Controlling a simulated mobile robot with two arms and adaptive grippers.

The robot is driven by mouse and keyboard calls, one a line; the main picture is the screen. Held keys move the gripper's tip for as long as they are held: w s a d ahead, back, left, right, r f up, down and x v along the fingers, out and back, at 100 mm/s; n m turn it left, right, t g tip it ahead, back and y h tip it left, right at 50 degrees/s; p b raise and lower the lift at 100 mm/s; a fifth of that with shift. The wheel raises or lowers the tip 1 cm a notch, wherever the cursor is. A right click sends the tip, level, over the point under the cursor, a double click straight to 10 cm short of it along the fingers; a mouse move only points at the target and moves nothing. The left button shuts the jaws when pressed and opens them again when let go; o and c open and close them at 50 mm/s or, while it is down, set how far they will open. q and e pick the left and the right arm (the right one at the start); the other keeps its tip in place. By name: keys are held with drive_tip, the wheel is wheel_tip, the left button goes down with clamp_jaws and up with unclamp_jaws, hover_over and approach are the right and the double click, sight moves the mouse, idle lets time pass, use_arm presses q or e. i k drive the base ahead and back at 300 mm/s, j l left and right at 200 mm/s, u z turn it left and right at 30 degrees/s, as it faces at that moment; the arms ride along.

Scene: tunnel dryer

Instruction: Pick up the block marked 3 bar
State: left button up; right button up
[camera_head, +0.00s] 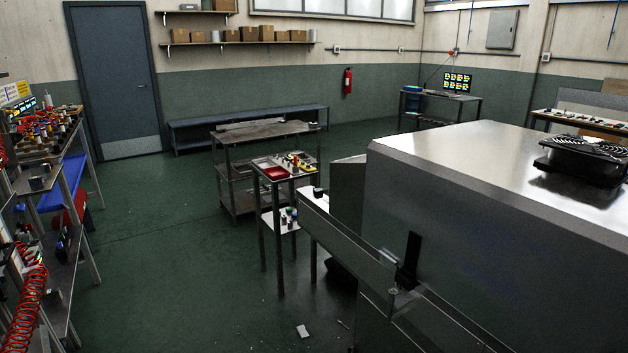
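I cannot make out a block marked 3 bar; any markings are too small to read at this distance. Small items that could include blocks sit on a narrow stand (263,192) in the middle, beside a red tray (274,173). More small parts crowd the workbench (38,158) at the left edge. Neither of my grippers shows in the head view.
A large metal dryer housing (480,200) with a black fan (585,158) on top fills the right. A metal rail (345,232) runs along its side. A steel table (265,130) stands behind the stand. Green floor (170,240) is open at centre left.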

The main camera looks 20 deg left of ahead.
sight(37, 182)
drive_tip(key=i+j+u, duration=0.3)
drive_tip(key=i+u, duration=0.7)
drive_tip(key=i+l+u, duration=0.1)
drive_tip(key=i+u, duration=0.35)
drive_tip(key=i, duration=0.15)
drive_tip(key=i+u, duration=0.2)
drive_tip(key=i, duration=0.35)
drive_tip(key=i+u, duration=0.2)
drive_tip(key=i, duration=0.35)
drive_tip(key=i+l+u, duration=0.15)
drive_tip(key=i, duration=0.45)
drive_tip(key=i+l+u, duration=0.2)
drive_tip(key=i, duration=0.35)
drive_tip(key=i+u, duration=0.5)
drive_tip(key=i+l+u, duration=0.35)
drive_tip(key=i+u, duration=0.15)
drive_tip(key=i+l, duration=0.05)
drive_tip(key=i, duration=0.05)
